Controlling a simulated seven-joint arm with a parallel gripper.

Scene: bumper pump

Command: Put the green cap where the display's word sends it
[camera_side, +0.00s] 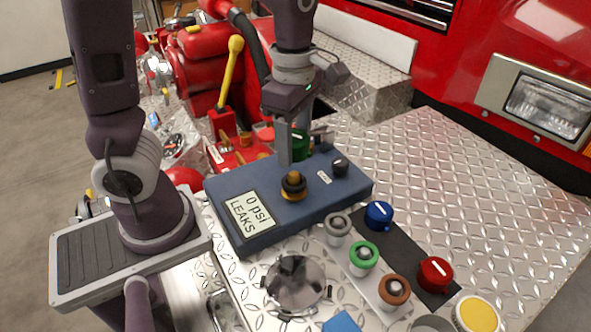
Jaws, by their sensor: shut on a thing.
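My gripper (302,148) is shut on the green cap (301,141), over the back edge of the blue panel box (345,198). One finger partly hides the cap. I cannot tell whether the cap touches the box. The display (250,214) on the box reads "0 psi LEAKS".
A blue knob (379,214) and a red knob (436,273) sit on a dark strip right of the fittings. A yellow disc (478,314) and a round metal lid (297,284) are near the front. A yellow lever (230,72) rises behind. The tread plate (470,185) at right is clear.

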